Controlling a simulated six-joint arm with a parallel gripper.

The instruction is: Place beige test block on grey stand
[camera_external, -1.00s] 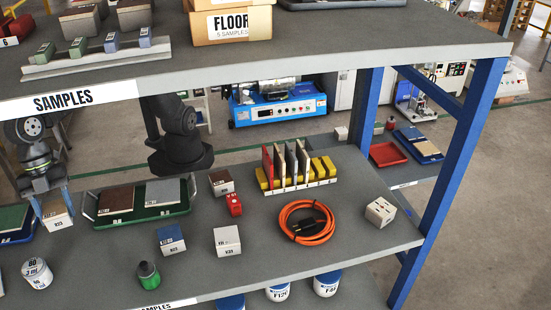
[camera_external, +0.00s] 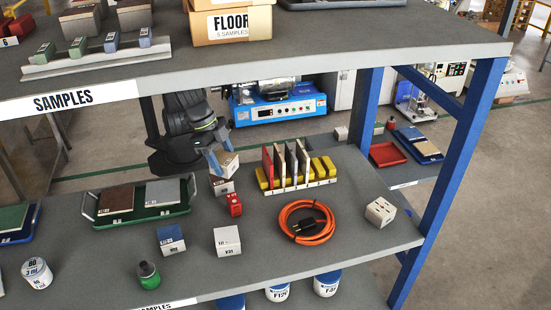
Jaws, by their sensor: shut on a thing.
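My gripper (camera_external: 224,163) is in the middle of the lower shelf, its bluish fingers shut on the beige test block (camera_external: 229,166). The block is slightly tilted in the picture, above or just behind a dark brown-topped white block (camera_external: 222,188), which it partly covers. I cannot tell if the two touch. I cannot tell for sure which thing is the grey stand.
A small red object (camera_external: 234,204) stands just in front of the brown-topped block. A yellow rack (camera_external: 322,168) with upright tiles is close on the right. A green tray (camera_external: 141,217) lies left, an orange cable (camera_external: 287,216) right. A blue-topped block (camera_external: 171,240) is in front.

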